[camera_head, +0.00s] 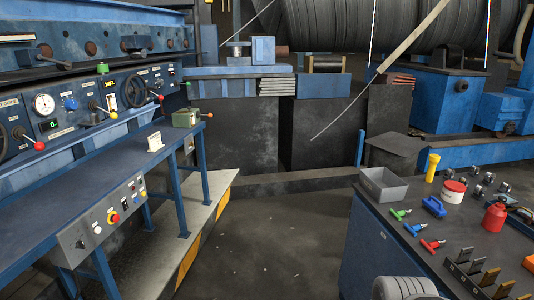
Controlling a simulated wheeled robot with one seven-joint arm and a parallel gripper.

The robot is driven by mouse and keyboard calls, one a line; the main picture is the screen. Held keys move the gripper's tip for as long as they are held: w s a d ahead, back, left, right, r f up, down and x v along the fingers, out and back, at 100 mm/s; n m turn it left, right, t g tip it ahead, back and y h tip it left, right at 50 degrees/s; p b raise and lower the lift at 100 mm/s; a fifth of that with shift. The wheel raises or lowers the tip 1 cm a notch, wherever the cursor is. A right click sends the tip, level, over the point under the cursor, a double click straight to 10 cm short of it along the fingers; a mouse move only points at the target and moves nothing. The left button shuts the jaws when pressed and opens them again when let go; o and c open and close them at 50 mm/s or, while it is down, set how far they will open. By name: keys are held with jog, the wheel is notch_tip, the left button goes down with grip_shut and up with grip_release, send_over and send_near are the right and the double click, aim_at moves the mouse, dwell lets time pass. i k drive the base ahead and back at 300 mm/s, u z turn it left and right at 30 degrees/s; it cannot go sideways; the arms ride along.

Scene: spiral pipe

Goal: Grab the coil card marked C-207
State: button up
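No other such card is clear to me.
A green box (187,118) sits right of the card. Levers with red and yellow knobs (113,115) reach out over the bench. The dark floor (270,240) is open between the bench and the right-hand table (370,235), which holds a grey bin (384,186) and several tools.

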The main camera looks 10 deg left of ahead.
aim_at(155, 142)
jog(key=u, duration=0.15)
jog(key=i, duration=1.9)
jog(key=u, duration=1.2)
jog(key=i, duration=1)
jog(key=u, duration=1.65)
jog(key=i, duration=0.55)
jog(key=u, duration=0.25)
